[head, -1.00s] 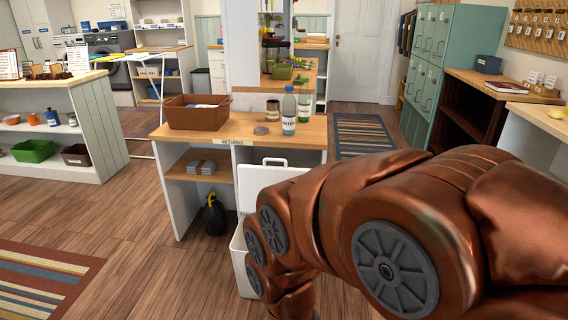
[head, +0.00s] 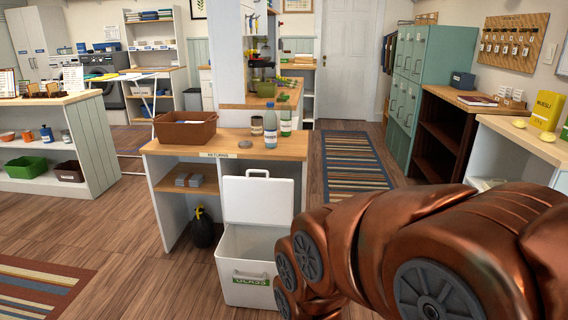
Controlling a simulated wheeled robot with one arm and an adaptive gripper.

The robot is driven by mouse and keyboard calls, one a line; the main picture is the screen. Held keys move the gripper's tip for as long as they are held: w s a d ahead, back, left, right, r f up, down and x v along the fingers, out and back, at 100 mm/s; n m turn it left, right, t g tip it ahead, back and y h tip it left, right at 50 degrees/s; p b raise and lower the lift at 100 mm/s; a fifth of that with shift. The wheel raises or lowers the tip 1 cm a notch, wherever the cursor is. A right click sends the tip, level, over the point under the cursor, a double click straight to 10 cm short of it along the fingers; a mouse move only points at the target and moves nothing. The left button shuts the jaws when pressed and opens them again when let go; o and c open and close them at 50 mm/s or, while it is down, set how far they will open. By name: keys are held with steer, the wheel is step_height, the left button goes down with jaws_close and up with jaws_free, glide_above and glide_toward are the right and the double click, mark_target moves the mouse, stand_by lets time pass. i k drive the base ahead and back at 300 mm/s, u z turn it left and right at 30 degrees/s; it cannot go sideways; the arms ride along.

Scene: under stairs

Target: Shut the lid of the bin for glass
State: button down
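The bin for glass (head: 246,262) is a white box with a green label on its front. It stands on the floor against the returns counter. Its white lid (head: 259,200) is up, leaning back nearly upright at the rear of the bin. My copper-coloured arm comes in from the lower right and covers the bin's right side. My gripper is not in view; it is hidden below or behind the arm.
The returns counter (head: 190,150) behind the bin holds a brown tray (head: 185,130), bottles (head: 270,126) and a small metal disc. A black bag (head: 202,230) sits left of the bin. Open wooden floor (head: 130,245) lies to the left.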

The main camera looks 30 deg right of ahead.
mark_target(267, 201)
steer(key=z, duration=0.45)
steer(key=i, duration=1.75)
steer(key=u, duration=0.75)
